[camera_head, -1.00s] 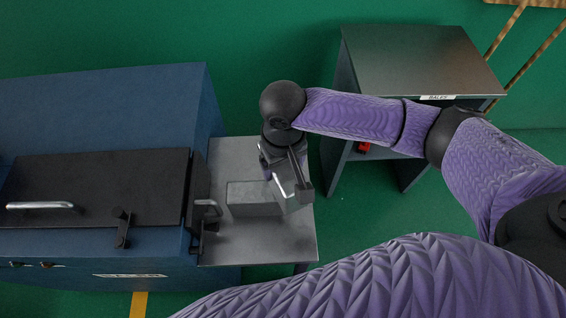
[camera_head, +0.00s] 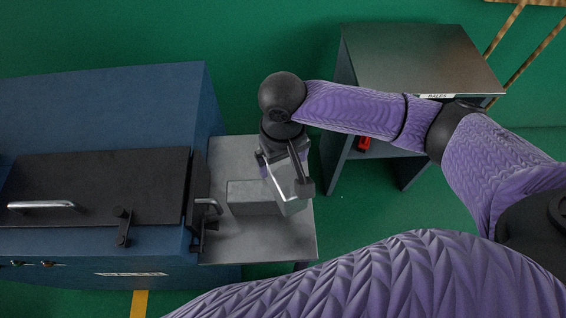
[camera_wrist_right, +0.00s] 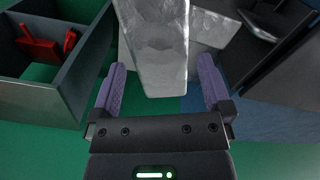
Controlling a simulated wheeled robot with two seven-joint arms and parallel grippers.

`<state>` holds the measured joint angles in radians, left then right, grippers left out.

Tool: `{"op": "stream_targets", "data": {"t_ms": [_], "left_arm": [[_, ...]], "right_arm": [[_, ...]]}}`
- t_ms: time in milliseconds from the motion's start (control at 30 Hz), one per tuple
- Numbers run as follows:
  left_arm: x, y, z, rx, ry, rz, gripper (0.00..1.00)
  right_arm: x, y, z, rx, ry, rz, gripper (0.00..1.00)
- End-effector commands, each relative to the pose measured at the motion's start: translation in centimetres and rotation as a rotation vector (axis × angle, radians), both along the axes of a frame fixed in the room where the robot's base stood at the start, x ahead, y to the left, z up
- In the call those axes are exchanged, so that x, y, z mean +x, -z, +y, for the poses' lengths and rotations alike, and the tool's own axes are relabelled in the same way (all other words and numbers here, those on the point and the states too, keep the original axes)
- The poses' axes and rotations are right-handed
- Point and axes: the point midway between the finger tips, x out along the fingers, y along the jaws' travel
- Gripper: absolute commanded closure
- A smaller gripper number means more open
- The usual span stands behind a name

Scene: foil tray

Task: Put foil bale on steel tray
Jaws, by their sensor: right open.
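The foil bale (camera_head: 250,197) is a grey, crinkled block lying on the steel tray (camera_head: 240,245), the flat metal plate beside the blue machine. My right gripper (camera_head: 286,188) is at the right end of the bale, low over the tray. In the right wrist view the bale (camera_wrist_right: 157,45) reaches in between the two purple fingers of my right gripper (camera_wrist_right: 160,82). The fingers are open, one on each side; a gap shows by each fingertip. The hand hides part of the bale's right end in the head view. My left gripper is not in view.
The blue machine (camera_head: 110,105) with a black door (camera_head: 95,190) and handles stands left of the tray. A grey cabinet (camera_head: 415,60) labelled BALES stands at the back right, with a red object (camera_head: 364,144) on its shelf. Green floor lies between cabinet and tray.

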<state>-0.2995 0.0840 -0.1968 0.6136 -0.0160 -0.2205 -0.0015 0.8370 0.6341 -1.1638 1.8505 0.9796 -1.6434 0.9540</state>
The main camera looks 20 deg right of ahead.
Motion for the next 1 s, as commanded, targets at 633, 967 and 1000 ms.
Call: {"op": "stream_targets", "data": {"t_ms": [633,967,1000], "left_arm": [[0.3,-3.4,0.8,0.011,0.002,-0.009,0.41],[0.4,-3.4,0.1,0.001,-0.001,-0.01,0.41],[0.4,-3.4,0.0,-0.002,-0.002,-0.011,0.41]], "right_arm": [[0.0,-10.7,0.0,0.001,0.001,0.0,0.0],[0.0,-10.7,0.0,0.001,0.0,0.0,0.0],[0.0,-10.7,0.0,0.001,0.0,0.0,0.0]]}}
